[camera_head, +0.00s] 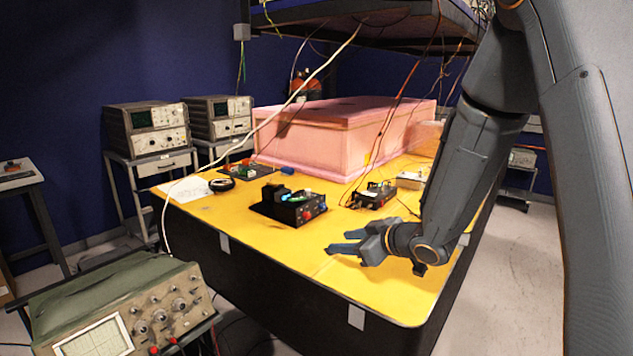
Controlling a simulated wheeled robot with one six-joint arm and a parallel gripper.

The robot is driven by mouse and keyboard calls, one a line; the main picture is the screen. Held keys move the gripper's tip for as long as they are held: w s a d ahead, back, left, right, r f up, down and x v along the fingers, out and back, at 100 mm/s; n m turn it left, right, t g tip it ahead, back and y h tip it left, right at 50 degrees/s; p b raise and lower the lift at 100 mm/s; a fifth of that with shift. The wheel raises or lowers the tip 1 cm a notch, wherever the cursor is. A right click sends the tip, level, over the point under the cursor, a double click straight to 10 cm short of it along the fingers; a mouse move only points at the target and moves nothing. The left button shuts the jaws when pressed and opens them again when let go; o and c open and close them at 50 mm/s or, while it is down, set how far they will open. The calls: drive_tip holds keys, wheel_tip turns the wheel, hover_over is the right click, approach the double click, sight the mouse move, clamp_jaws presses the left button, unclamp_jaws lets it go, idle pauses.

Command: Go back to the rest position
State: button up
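My gripper (345,247) is at the end of my arm, which comes down from the upper right. It is over the front right part of the yellow table top (300,243). Its two grey fingers point left and look spread apart, with nothing seen between them. A black device with knobs (295,207) stands on the table behind and to the left of the fingers, apart from them. The pink foam enclosure (335,138) stands at the back of the table.
A second small device (373,195) stands behind my gripper. Cables hang from the overhead shelf (370,22) to the table. A green oscilloscope (115,310) is at the front left. Two more instruments (147,128) stand on carts at the back left. The table's front is mostly clear.

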drive_tip(key=d+m+h, duration=0.1)
drive_tip(key=d, duration=0.1)
drive_tip(key=s+d+m+h, duration=0.1)
drive_tip(key=d, duration=0.1)
drive_tip(key=d+m+h, duration=0.1)
drive_tip(key=d+h, duration=0.1)
drive_tip(key=shift+s+f, duration=0.3)
drive_tip(key=s+d+h, duration=0.1)
drive_tip(key=s+d+m+g, duration=0.1)
drive_tip(key=s, duration=0.1)
drive_tip(key=s+d+m+h, duration=0.1)
drive_tip(key=d, duration=0.1)
drive_tip(key=shift+s+f+g+h, duration=0.25)
drive_tip(key=shift+f+g+h, duration=0.05)
drive_tip(key=shift+f, duration=0.05)
drive_tip(key=s+d+m+g, duration=0.1)
drive_tip(key=s, duration=0.2)
drive_tip(key=s+d+f+m+g+h, duration=0.1)
drive_tip(key=s, duration=0.3)
drive_tip(key=s+m+g, duration=0.1)
drive_tip(key=s, duration=0.3)
drive_tip(key=shift+d+f+m+h, duration=0.2)
drive_tip(key=shift+d+m+h, duration=0.2)
drive_tip(key=s+f+m+g, duration=0.1)
drive_tip(key=s+g, duration=0.3)
drive_tip(key=s, duration=0.6)
drive_tip(key=shift+s+a+f, duration=0.15)
drive_tip(key=shift+a+f, duration=0.25)
drive_tip(key=shift+f, duration=0.25)
